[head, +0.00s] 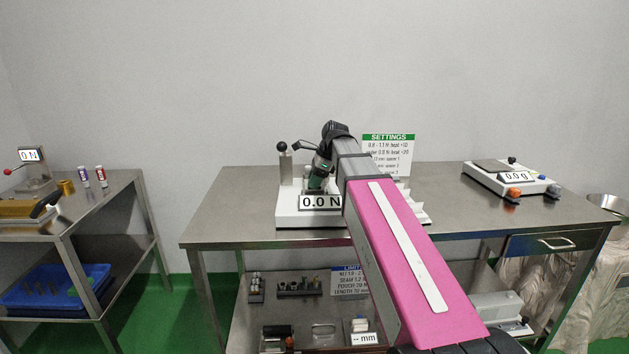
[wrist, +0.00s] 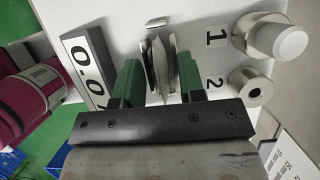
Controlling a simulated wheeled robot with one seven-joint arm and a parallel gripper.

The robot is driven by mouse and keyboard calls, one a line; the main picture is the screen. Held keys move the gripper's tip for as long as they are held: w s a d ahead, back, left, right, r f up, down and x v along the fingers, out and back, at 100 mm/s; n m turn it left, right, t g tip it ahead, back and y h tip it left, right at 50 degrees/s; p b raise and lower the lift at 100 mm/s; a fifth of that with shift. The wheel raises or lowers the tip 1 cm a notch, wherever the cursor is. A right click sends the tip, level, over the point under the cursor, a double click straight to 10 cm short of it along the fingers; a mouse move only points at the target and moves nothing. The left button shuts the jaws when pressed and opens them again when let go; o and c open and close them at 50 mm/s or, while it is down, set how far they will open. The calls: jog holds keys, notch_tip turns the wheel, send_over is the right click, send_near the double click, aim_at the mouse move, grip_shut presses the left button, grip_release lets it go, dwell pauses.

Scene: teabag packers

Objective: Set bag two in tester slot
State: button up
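The tester (head: 305,217) is a white base with a 0.0 N display (head: 320,202), on the steel table. In the wrist view its display (wrist: 85,68) is at the left, and the marks 1 and 2 are at the right. A pale, thin bag-like piece (wrist: 158,68) stands on edge between metal plates of the slot; I cannot tell which bag it is. My gripper (wrist: 158,82) has its green fingers apart, one on each side of the slot, with visible gaps. In the head view my gripper (head: 318,177) is low over the tester, partly hidden.
A settings sign (head: 388,150) stands behind my arm. A scale (head: 512,178) reading 0.0 g is at the table's right. A side cart at the left holds another 0 N device (head: 35,170) and a blue tray (head: 55,287). The table left of the tester is clear.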

jog(key=shift+r, duration=0.1)
jog(key=v, duration=1.2)
dwell(2.1)
